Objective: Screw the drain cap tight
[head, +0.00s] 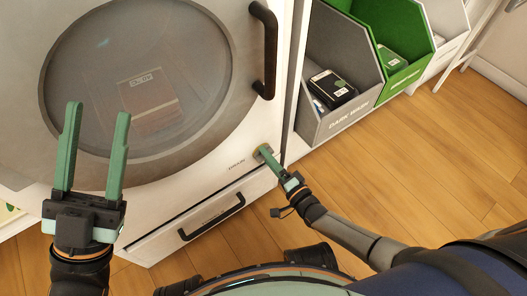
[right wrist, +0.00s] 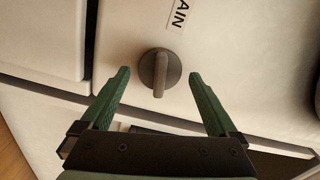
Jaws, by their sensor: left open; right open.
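The drain cap (right wrist: 160,72) is a round dark grey knob with a raised grip bar, on the white front of the washing machine (head: 200,136). In the right wrist view it sits between and just beyond the fingertips of my right gripper (right wrist: 160,75), which is open and apart from it. The bar stands nearly upright in that view. In the head view my right gripper (head: 264,152) reaches the machine's lower right corner and mostly hides the cap. My left gripper (head: 96,112) is open and empty in front of the round door (head: 135,75).
A label (right wrist: 178,15) reading "AIN" is by the cap. The door has a dark handle (head: 264,50), and a drawer with a dark handle (head: 212,217) lies below. Grey and green bins (head: 345,122) stand at right, one holding a dark box (head: 331,88). The wooden floor (head: 440,150) is clear.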

